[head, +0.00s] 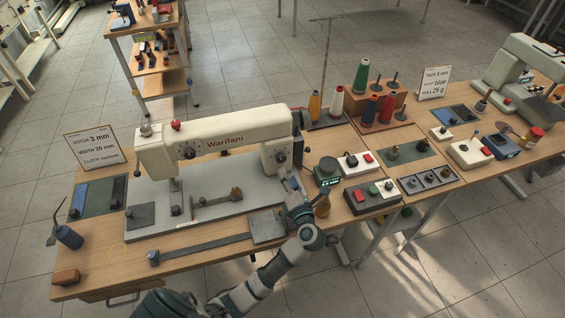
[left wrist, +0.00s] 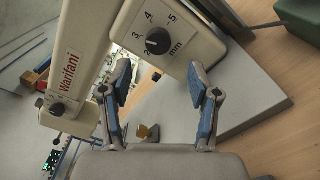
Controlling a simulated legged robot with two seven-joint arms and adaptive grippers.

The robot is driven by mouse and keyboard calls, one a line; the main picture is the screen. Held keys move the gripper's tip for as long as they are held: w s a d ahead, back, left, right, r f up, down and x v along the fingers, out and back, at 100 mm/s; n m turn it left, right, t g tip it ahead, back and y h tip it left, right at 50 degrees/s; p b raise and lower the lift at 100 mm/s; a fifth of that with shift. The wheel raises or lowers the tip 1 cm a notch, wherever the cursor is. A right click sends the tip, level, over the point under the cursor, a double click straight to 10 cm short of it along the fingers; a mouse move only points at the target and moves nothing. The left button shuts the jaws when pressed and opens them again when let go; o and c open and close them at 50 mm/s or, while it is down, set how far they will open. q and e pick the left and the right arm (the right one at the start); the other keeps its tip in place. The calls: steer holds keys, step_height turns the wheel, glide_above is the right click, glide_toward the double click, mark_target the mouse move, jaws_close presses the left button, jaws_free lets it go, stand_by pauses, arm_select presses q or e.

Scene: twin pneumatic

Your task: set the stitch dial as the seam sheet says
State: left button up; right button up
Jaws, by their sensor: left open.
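The seam sheet (head: 93,147) stands at the table's left end and reads stitch 3 mm, width 35 mm, cloth medium. The stitch dial (head: 280,157) is a dark knob on the pillar of the cream Warifani sewing machine (head: 215,138). In the left wrist view the dial (left wrist: 158,42) shows close up, with figures 2 to 5 and "mm" around it; I cannot tell its setting for sure. My left gripper (head: 290,178) is just in front of the pillar. In the left wrist view its fingers (left wrist: 160,80) are open, apart and empty, short of the dial. My right gripper is out of view.
A second knob (head: 189,153) sits on the machine's head. A green-black round device (head: 327,170) and a switch box (head: 372,196) stand right of my gripper. A thread rack (head: 378,104) stands behind. A second sheet (head: 434,83) is farther right. The table's front left is mostly clear.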

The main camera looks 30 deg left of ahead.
mark_target(282, 161)
arm_select(q)
steer(key=x, duration=0.6)
steer(key=shift+a, duration=0.1)
steer(key=shift+w+a, duration=0.35)
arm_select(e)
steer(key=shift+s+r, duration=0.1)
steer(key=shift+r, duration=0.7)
arm_select(q)
steer(key=shift+c, duration=0.2)
steer(key=c, duration=1.1)
steer(key=shift+d, duration=0.1)
